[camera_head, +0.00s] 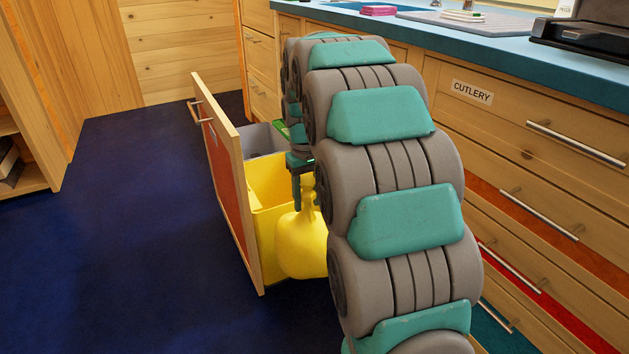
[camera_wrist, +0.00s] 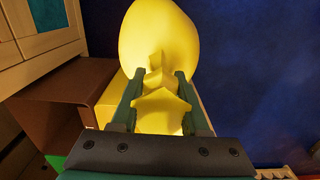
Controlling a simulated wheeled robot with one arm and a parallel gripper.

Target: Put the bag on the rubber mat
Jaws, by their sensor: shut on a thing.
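A full yellow bag (camera_head: 302,248) with a tied neck hangs upright below my gripper (camera_head: 305,188). My gripper is shut on the neck of the bag, and its fingers point down. In the wrist view the round bag (camera_wrist: 158,38) lies beyond the fingertips, with its knot between the two fingers (camera_wrist: 159,82). The bag hangs beside the yellow bin of the pulled-out drawer; I cannot tell whether they touch. A flat grey mat (camera_head: 490,27) lies on the blue counter; I cannot tell whether it is the rubber mat.
The open drawer's front panel (camera_head: 228,185) stands left of the bag. The drawer holds a yellow bin (camera_head: 270,183) and a grey bin (camera_head: 262,141). The counter (camera_head: 440,32) and cutlery drawers are on the right. The dark blue floor (camera_head: 130,230) is clear on the left.

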